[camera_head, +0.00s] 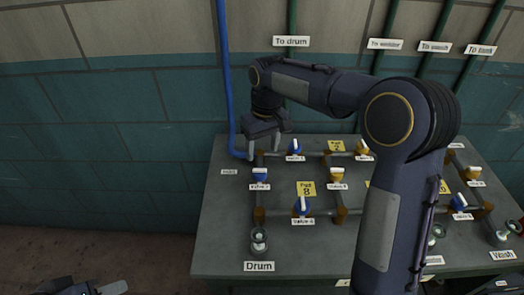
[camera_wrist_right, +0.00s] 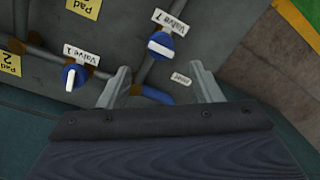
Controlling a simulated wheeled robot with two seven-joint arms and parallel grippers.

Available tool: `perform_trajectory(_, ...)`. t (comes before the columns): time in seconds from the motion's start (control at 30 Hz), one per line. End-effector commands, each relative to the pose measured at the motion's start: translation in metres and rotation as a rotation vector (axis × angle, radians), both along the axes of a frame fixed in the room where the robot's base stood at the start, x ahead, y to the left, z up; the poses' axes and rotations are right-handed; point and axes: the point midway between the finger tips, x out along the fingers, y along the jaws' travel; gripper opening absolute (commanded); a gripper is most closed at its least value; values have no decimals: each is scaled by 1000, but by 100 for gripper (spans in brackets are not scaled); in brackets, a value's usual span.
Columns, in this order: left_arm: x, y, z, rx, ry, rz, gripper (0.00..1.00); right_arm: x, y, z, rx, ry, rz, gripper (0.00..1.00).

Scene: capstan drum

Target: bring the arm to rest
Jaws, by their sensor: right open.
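My right arm (camera_head: 385,225) reaches up from the lower right and bends left over the table. Its gripper (camera_head: 266,142) hangs over the table's back left corner, near the blue pipe. In the right wrist view the gripper's two fingers (camera_wrist_right: 162,86) are spread wide with nothing between them. Two blue valves with white handles, one on the left (camera_wrist_right: 74,78) and one above the gap (camera_wrist_right: 160,46), lie beyond the fingertips. A grey piece (camera_head: 92,288), perhaps my left gripper, is cut off at the bottom left, so its jaws cannot be judged.
The grey table (camera_head: 225,225) carries pipes with blue and yellow valves and a yellow "Pad 8" label (camera_head: 306,188). A blue pipe (camera_head: 227,75) runs down the wall behind. A "Drum" label (camera_head: 259,266) marks the front left.

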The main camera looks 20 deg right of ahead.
Motion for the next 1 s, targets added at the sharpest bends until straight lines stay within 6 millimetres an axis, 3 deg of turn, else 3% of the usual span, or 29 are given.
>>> perform_trajectory(0.33,0,0,0,0,0,0,36,-1,-1,0,1,-1,-1,59)
perform_trajectory(0.47,0,0,0,0,0,0,36,-16,-12,12,29,-21,-28,59)
perform_trajectory(0.57,0,0,0,0,0,0,36,-44,-30,28,80,-61,-75,59)
perform_trajectory(0.73,0,0,0,0,0,0,36,-118,-56,49,185,-157,-182,59)
perform_trajectory(0.87,0,0,0,0,0,0,36,-176,-64,50,255,-237,-264,59)
perform_trajectory(1.0,0,0,0,0,0,0,36,-230,-62,37,309,-322,-348,59)
